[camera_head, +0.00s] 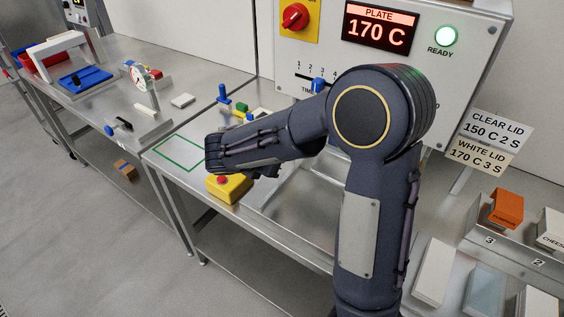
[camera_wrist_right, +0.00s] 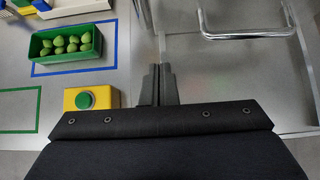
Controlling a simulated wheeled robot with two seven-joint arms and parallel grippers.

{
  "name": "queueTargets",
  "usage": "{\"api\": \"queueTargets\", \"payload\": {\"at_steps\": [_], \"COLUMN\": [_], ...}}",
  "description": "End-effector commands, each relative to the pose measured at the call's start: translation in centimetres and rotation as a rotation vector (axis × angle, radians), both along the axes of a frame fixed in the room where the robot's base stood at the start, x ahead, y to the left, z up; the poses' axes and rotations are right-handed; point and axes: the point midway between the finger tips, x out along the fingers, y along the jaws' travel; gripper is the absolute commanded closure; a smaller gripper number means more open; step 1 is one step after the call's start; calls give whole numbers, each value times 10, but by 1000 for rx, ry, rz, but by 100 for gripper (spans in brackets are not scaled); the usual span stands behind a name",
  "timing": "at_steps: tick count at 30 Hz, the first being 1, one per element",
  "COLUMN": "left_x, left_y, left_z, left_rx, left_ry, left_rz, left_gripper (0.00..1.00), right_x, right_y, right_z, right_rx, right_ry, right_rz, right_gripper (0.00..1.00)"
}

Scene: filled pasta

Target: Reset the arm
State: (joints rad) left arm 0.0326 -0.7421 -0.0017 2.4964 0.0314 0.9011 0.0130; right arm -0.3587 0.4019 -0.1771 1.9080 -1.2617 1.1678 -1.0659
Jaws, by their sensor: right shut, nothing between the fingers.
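My right arm (camera_head: 365,190) rises from the lower right in the head view and bends left over the steel bench (camera_head: 165,175). The hand end of that arm hides its own fingers there. In the right wrist view my right gripper (camera_wrist_right: 157,84) is shut and empty, with its two dark fingers together above the bench. My left gripper is in neither view.
Left of the fingers are a yellow box with a green button (camera_wrist_right: 88,98) and a green tray of green pieces (camera_wrist_right: 65,44). A metal handle (camera_wrist_right: 247,35) is at upper right. The head view shows a red-button box (camera_head: 228,187) and control panel (camera_head: 435,80).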

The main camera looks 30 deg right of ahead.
Motion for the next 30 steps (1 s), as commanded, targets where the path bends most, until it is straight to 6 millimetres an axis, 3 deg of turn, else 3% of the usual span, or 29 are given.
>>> {"api": "queueTargets", "payload": {"at_steps": [6,11,14,17,21,27,30], "left_x": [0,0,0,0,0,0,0], "left_y": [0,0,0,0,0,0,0], "left_z": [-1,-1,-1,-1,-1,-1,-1], "left_rx": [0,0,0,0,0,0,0], "left_ry": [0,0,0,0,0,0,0], "left_rz": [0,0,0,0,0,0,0], "left_gripper": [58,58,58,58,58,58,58], "right_x": [-5,-6,-16,-46,-113,-193,-216], "right_y": [13,13,9,1,4,42,65], "right_z": [12,13,13,12,10,13,18], "right_rx": [1,3,56,209,554,1042,1234], "right_ry": [0,0,-23,-88,-242,-448,-515], "right_rz": [2,0,-53,-207,-593,-1230,-1506], "right_gripper": [100,100,100,100,100,100,100]}}
